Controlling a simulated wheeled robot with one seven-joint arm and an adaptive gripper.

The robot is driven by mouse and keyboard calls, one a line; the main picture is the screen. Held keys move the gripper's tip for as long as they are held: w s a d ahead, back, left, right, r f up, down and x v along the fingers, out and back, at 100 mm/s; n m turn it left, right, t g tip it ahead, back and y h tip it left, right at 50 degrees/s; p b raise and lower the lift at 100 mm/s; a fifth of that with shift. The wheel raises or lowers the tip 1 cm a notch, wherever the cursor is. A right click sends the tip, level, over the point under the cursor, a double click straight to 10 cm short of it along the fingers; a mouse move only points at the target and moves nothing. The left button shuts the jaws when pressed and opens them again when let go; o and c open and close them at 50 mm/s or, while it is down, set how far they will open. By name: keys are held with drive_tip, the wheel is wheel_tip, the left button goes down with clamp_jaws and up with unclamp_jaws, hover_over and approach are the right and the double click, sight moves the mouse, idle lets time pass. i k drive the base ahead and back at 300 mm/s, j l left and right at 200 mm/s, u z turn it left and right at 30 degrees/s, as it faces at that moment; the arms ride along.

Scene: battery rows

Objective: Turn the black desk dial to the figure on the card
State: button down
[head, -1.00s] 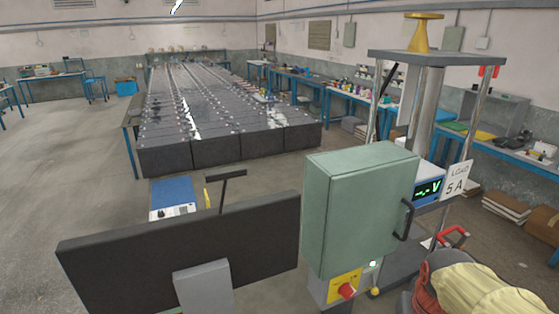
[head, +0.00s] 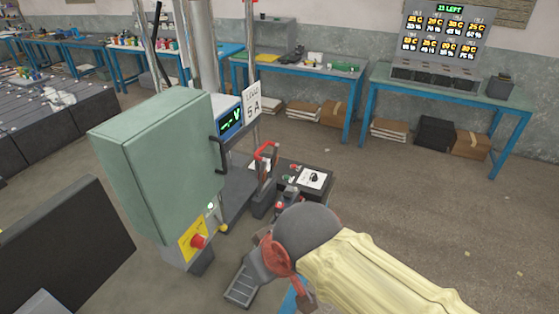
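The white card (head: 251,103) reads "LOAD 5 A" and hangs on the metal stand beside a small meter (head: 230,122) with a green display. A dark desk panel (head: 322,191) stands right of the green cabinet. A white sheet (head: 312,178) with a dark drawing lies on it, and small red and green parts show near it. I cannot surely pick out the black dial; my arm may hide part of the desk. My yellow-sleeved arm with its dark round joint reaches in from the lower right, in front of the desk. I cannot make out my gripper's fingers.
A green cabinet (head: 160,160) with a black handle stands close on the left, above a yellow plate with a red knob (head: 198,241). A red-handled lever (head: 266,151) stands left of the desk. A black screen (head: 60,255) is at lower left. Open floor lies right.

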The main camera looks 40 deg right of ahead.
sight(313, 177)
drive_tip(key=l+z, duration=0.1)
drive_tip(key=z, duration=0.95)
drive_tip(key=i+l+u, duration=0.25)
drive_tip(key=l+u, duration=0.25)
drive_tip(key=l, duration=0.15)
drive_tip(key=i+l+u, duration=0.25)
drive_tip(key=l+u, duration=0.25)
drive_tip(key=l, duration=0.25)
drive_tip(key=k, duration=0.05)
